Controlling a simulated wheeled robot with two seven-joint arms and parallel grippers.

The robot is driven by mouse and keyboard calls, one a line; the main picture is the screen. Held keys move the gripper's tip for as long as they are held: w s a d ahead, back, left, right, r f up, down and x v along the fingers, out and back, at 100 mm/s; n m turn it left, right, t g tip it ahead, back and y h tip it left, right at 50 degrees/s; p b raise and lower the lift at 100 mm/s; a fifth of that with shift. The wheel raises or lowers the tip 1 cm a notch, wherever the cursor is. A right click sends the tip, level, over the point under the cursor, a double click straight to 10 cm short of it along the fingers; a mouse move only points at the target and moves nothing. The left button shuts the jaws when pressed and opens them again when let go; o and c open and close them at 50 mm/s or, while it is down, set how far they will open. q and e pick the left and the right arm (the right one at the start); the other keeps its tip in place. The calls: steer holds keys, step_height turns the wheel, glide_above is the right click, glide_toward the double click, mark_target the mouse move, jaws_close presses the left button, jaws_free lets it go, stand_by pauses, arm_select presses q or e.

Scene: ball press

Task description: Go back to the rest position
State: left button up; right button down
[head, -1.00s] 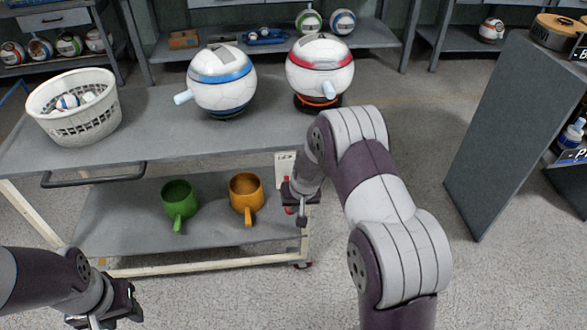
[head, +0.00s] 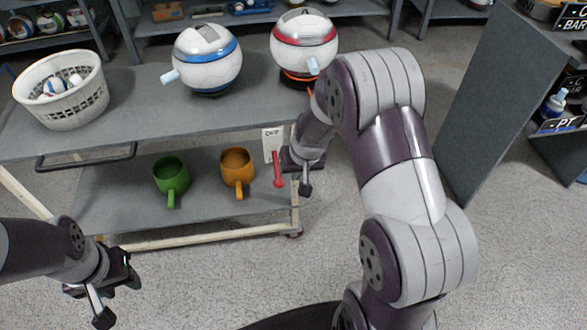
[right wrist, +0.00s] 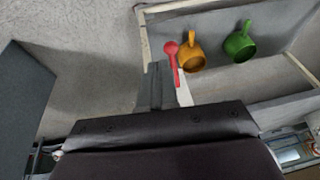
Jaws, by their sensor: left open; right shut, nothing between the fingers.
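My right gripper (head: 305,188) is shut and empty beside the cart's right end. The red lever (head: 277,170) hangs just left of it, below a white label plate (head: 272,141). In the right wrist view the shut fingers (right wrist: 155,85) are close to the red lever (right wrist: 171,58); I cannot tell whether they touch it. My left gripper (head: 119,299) is open and empty at lower left, in front of the cart. My bent right arm hides part of the floor right of the cart.
The grey cart (head: 130,105) carries a white basket (head: 62,95), a blue-banded sphere (head: 208,62) and a red-banded sphere (head: 303,40). A green mug (head: 171,175) and an orange mug (head: 237,168) stand on its lower shelf. A grey cabinet (head: 500,110) stands at right.

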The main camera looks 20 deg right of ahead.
stand_by(0.5)
steer(key=s+a+r+n+g, duration=0.1)
steer(key=s+a+r, duration=0.15)
steer(key=s, duration=0.55)
steer(key=s+a+r+n+g, duration=0.1)
steer(key=s+r+g, duration=0.15)
steer(key=s, duration=0.45)
step_height(320, 180, up, 15)
steer(key=a+t+p, duration=0.1)
steer(key=p, duration=1.2)
steer(key=shift+s+a+r+n, duration=0.15)
steer(key=shift+s+n, duration=0.15)
steer(key=shift+s, duration=0.1)
